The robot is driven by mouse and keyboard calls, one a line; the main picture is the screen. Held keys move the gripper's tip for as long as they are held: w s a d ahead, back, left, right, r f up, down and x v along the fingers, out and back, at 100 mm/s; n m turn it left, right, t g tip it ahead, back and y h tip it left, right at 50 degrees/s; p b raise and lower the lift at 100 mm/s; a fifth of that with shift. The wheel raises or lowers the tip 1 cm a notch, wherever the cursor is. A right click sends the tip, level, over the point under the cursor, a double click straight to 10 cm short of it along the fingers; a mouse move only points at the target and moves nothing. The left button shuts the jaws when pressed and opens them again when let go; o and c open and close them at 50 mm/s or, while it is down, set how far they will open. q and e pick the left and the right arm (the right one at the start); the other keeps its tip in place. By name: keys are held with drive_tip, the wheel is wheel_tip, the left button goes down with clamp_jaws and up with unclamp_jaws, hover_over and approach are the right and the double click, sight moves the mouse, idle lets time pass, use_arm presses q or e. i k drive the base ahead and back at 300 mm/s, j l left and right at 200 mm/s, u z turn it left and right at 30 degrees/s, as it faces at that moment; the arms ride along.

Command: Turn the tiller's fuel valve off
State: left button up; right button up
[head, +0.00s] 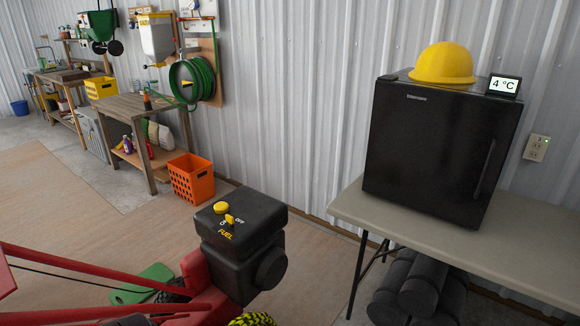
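The tiller (196,283) stands at the bottom left of the head view, with red bars and a red body. Its black tank and engine block (245,250) faces up toward me. A yellow fuel valve (230,219) sits on the top, beside a white "OFF" mark and above a yellow "FUEL" label (225,234). Another small white mark is on the valve's left side. I cannot tell exactly which way the valve's lever points. A round yellow cap (221,208) lies just behind the valve. Neither of my grippers shows in the head view.
A table (540,236) at the right carries a black mini fridge (432,148) with a yellow hard hat (443,64) on top. Dark rolls (420,285) lie under it. An orange crate (192,180) stands beside a wooden workbench (130,106). Floor left of the tiller is mostly clear.

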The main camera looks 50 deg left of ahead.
sight(230, 219)
drive_tip(key=i+u, duration=0.1)
drive_tip(key=i, duration=0.4)
drive_tip(key=i+l+u, duration=0.15)
drive_tip(key=i, duration=0.35)
drive_tip(key=i+l+u, duration=0.1)
drive_tip(key=i, duration=0.4)
drive_tip(key=l, duration=0.1)
